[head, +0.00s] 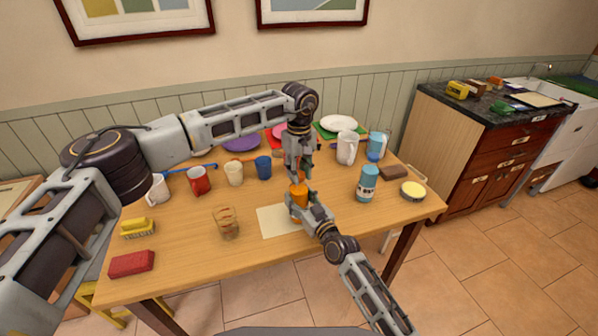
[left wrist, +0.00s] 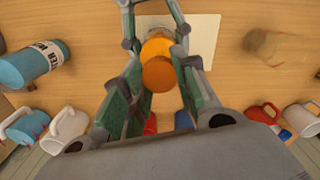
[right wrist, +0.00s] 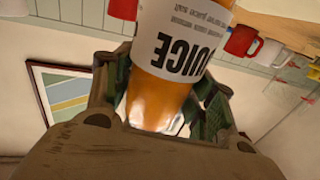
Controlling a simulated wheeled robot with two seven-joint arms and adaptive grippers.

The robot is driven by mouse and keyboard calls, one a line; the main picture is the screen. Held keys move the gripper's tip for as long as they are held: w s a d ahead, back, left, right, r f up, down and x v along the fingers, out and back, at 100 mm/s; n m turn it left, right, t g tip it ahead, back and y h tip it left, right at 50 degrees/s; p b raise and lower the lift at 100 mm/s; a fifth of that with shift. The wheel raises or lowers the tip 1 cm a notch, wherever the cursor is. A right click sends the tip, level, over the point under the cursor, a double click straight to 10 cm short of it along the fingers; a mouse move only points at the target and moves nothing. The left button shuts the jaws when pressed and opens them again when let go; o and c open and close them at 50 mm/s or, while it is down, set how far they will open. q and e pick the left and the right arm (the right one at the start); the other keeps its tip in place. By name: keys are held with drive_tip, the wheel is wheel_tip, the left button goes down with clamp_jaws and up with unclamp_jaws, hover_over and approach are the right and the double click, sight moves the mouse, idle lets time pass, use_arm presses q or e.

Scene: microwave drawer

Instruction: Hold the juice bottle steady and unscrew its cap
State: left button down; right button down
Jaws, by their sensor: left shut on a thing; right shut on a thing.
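In the right wrist view the bottle (right wrist: 160,95) has a white JUICE label and sits between my right fingers. My right gripper (head: 305,210) is shut on its body from the front. My left gripper (head: 300,174) points down from above, shut on the orange cap (left wrist: 159,73), which shows between its green-padded fingers in the left wrist view. The cap is in line with the bottle; I cannot tell how far it is turned.
The pale mat (head: 275,222) lies under and left of the bottle. A glass (head: 227,223) stands to the left, a blue water bottle (head: 367,183) to the right. Several mugs, cups and plates stand behind. A red sponge (head: 132,263) lies front left.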

use_arm(q)
drive_tip(key=n, duration=1.9)
drive_tip(key=shift+r+n, duration=0.1)
drive_tip(key=shift+n, duration=0.3)
drive_tip(key=n, duration=1)
drive_tip(key=shift+n, duration=0.3)
drive_tip(key=n, duration=0.3)
drive_tip(key=shift+n, duration=0.4)
drive_tip(key=n, duration=0.3)
drive_tip(key=shift+n, duration=0.4)
drive_tip(key=n, duration=0.4)
